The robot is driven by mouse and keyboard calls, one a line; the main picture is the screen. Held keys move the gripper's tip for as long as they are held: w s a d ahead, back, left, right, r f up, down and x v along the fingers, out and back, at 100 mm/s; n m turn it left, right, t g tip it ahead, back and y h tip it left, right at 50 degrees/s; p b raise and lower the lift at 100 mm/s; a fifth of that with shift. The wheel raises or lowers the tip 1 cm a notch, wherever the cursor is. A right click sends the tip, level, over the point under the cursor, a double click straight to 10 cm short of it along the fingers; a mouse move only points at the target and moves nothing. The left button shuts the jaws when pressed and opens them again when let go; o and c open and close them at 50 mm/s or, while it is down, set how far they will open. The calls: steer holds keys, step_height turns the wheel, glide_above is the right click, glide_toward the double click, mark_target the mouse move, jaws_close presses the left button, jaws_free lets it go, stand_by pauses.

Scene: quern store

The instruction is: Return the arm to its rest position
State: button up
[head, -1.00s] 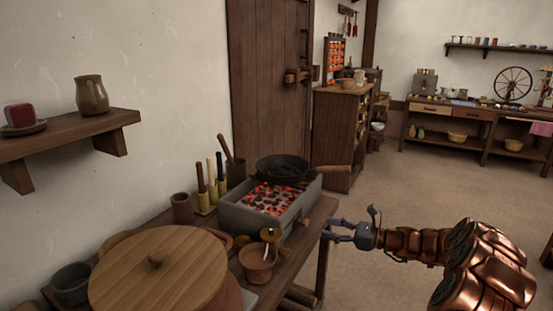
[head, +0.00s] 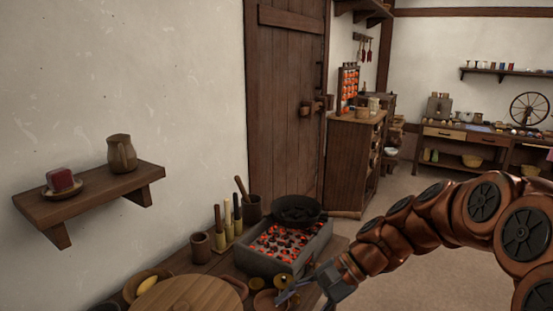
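My gripper (head: 300,282) is at the lower middle of the head view, at the end of my copper-coloured arm. Its grey fingers point left and look spread apart, with nothing seen between them. It is over or beside the right front edge of the wooden bench, close to the small brown pots (head: 264,300). The arm reaches in from the right edge of the picture, bent, with its dark round joints high on the right. I cannot tell whether the fingers touch anything.
A grey brazier of glowing coals (head: 272,262) with a black pan (head: 296,211) stands just behind my gripper. A round wooden lid (head: 188,296) is to the left. A wall shelf (head: 90,202) holds a jug. Open floor (head: 405,192) lies beyond the arm.

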steer(key=s+d+r+n+h+p, duration=0.4)
steer(key=s+d+h+p, duration=0.1)
steer(key=s, duration=0.6)
steer(key=s+d+r+n+h+p, duration=0.4)
steer(key=s+d+h+p, duration=0.1)
steer(key=s+d, duration=0.4)
steer(key=shift+s+d+r+t+p, duration=0.25)
steer(key=shift+s+d+t+p, duration=0.1)
steer(key=shift+s+p, duration=0.7)
steer(key=shift+s, duration=0.15)
